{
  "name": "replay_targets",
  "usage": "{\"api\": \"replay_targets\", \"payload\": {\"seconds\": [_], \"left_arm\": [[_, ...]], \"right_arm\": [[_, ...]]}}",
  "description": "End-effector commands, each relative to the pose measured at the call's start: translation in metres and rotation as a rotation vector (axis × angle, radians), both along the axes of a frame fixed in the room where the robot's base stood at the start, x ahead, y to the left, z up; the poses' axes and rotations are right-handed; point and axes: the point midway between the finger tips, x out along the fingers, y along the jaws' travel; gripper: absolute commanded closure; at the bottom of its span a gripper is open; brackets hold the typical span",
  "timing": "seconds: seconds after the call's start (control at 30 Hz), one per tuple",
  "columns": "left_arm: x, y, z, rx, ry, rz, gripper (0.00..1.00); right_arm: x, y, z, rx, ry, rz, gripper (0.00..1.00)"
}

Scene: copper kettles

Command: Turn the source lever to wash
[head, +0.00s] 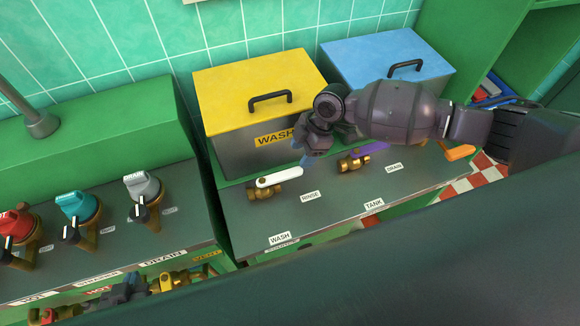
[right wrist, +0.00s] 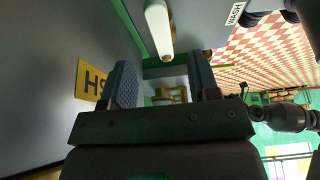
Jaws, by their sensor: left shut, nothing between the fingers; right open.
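The source lever is a white handle (head: 279,181) on a brass valve, on the grey panel in front of the yellow-lidded box. Its free end points right, toward the RINSE label (head: 310,197); the WASH label (head: 280,238) lies nearer me. My right gripper (head: 305,158) is open just above the lever's free end. In the right wrist view the white lever (right wrist: 158,28) shows beyond the gap between the fingers (right wrist: 162,80), with nothing gripped.
A purple-handled valve (head: 368,152) with TANK and DRAIN labels stands close right of the white one, under my right arm. The yellow-lidded WASH box (head: 258,88) rises behind. Red, teal and grey knobs (head: 143,185) stand left. The panel around the WASH label is clear.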

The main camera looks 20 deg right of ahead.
Motion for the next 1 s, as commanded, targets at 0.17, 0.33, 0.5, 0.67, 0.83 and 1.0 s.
{"api": "replay_targets", "payload": {"seconds": [0.17,0.33,0.5,0.67,0.83,1.0], "left_arm": [[0.000,0.000,0.001,0.000,0.001,0.000,1.00],[0.000,0.000,0.001,0.000,0.001,0.000,1.00],[0.000,0.000,0.001,0.000,0.001,0.000,1.00],[0.000,0.001,0.001,0.001,0.001,0.000,1.00],[0.000,0.001,0.001,0.001,0.001,0.000,1.00],[0.000,0.001,0.001,0.002,0.000,0.000,1.00]], "right_arm": [[0.000,0.014,-0.030,0.002,0.002,-0.001,0.45],[-0.001,0.023,-0.053,0.001,0.001,-0.001,0.45],[-0.001,0.028,-0.066,0.002,0.000,-0.001,0.45],[-0.001,0.029,-0.071,0.000,-0.001,-0.001,0.45],[-0.001,0.030,-0.071,0.001,-0.001,0.000,0.45],[-0.001,0.030,-0.071,0.001,-0.001,-0.001,0.62]]}}
